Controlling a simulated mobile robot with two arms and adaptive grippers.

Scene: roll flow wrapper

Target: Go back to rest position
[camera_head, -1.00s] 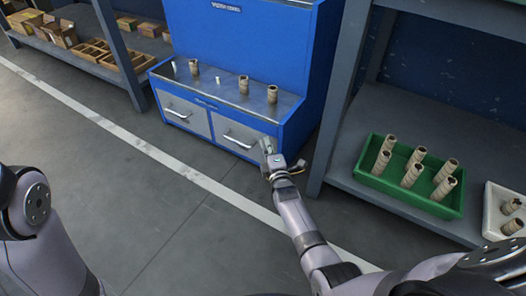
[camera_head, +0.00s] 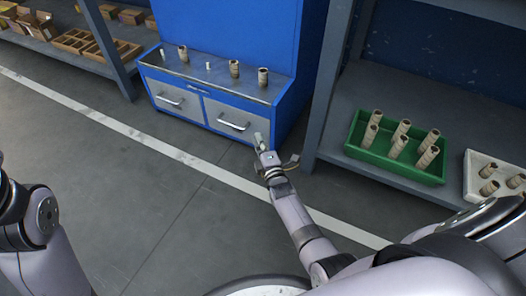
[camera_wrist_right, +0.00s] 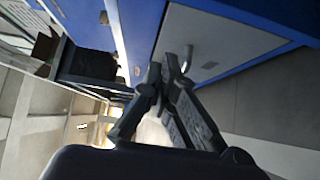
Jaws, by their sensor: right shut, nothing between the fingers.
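My right gripper (camera_head: 260,143) is in front of the blue cabinet (camera_head: 197,83), below its worktop and near the right drawer. It holds nothing. In the right wrist view its fingers (camera_wrist_right: 168,78) are together at the tips, with a cabinet drawer (camera_wrist_right: 215,45) beyond them. My left arm shows at the left edge of the head view; its gripper is out of the frame.
Several cardboard rolls (camera_head: 263,77) stand on the cabinet's worktop. A green crate (camera_head: 398,162) of upright rolls and a white tray (camera_head: 478,160) with rolls sit on the grey shelf at right. Boxes fill the left shelf. The floor (camera_head: 130,205) ahead is clear.

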